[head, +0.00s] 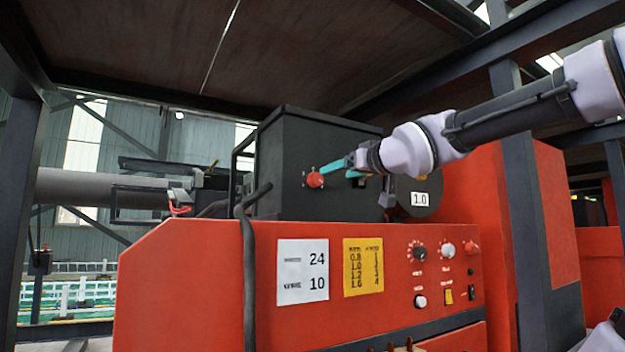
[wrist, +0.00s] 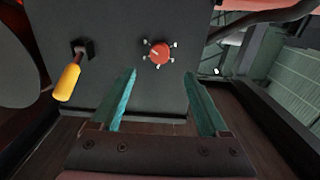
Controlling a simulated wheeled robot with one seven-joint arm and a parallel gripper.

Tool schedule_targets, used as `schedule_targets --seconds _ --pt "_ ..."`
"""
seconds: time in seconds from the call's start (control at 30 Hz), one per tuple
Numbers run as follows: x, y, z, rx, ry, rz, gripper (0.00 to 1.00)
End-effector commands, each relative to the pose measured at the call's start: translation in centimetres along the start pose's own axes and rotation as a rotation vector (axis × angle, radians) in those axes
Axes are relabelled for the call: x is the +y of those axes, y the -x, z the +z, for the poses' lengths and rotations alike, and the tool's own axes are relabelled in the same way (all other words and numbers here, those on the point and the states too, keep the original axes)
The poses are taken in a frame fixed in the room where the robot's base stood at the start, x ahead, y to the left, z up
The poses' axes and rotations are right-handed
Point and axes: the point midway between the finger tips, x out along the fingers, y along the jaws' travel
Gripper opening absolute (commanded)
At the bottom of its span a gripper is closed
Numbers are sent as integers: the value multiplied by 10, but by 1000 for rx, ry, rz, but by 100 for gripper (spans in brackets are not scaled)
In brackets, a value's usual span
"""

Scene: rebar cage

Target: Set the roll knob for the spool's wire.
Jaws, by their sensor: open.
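The red roll knob (head: 314,180) sits on the side of a black feeder box (head: 290,150). In the wrist view the knob (wrist: 159,53) has a pale pointer line and several small marks around it. The dark spool (head: 418,197) carries a white label reading 1.0. A yellow chart (head: 363,267) lists 0.8, 1.0, 1.2 and 1.6 beside a second column too small to read surely. My gripper (head: 333,170) has teal fingers, open and empty, close to the knob. In the wrist view the fingertips (wrist: 160,74) are spread below the knob, apart from it.
A yellow-handled lever (wrist: 67,82) sticks out of the box left of the knob in the wrist view. A white card (head: 303,272) reads 24 and 10. The red cabinet (head: 190,285) carries other knobs (head: 419,252). A dark cable (head: 247,240) hangs in front.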

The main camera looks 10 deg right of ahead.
Motion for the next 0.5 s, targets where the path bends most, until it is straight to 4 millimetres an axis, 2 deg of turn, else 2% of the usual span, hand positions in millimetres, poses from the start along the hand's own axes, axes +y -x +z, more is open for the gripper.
schedule_targets --seconds 0.3,0.5 --pt "1 -58 2 -6 0 3 78" --pt "1 -84 2 -4 0 2 78"
